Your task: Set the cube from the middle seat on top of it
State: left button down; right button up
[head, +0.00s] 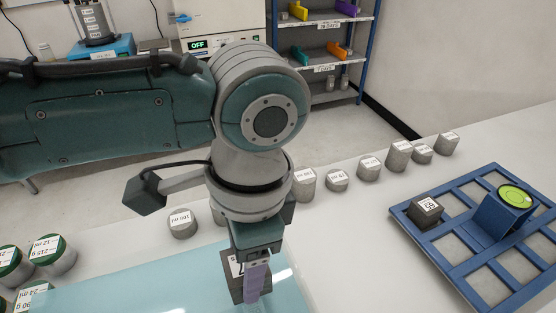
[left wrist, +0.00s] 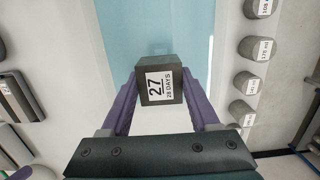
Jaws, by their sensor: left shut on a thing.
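My left gripper (head: 256,284) is shut on a dark grey cube (head: 234,287). In the head view the gripper and wrist hide part of the cube. The cube is over or on the light blue mat; I cannot tell whether it touches. Another dark cube (head: 426,211) with a white number label is at the left corner of the blue rack (head: 437,257). My right gripper is not in view.
A blue block (head: 494,218) with a green round top (head: 514,196) stands on the rack. Several grey labelled cylinders (head: 398,156) line the table's back edge. Green-topped cylinders (head: 55,256) stand at left. The light blue mat (head: 120,292) is mostly clear.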

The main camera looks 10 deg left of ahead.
pick_arm(q)
notch_tip(320, 180, down, 7)
jog(key=b, duration=0.7)
jog(key=shift+f+b, duration=1.15)
jog(key=shift+f, duration=0.65)
jog(key=shift+f, duration=0.1)
jog(key=shift+f, duration=0.45)
jog(key=shift+c, duration=0.2)
grip_release()
notch_tip(320, 180, up, 12)
jog(key=p, duration=1.4)
jog(key=shift+r, duration=0.25)
jog(key=shift+f, duration=0.15)
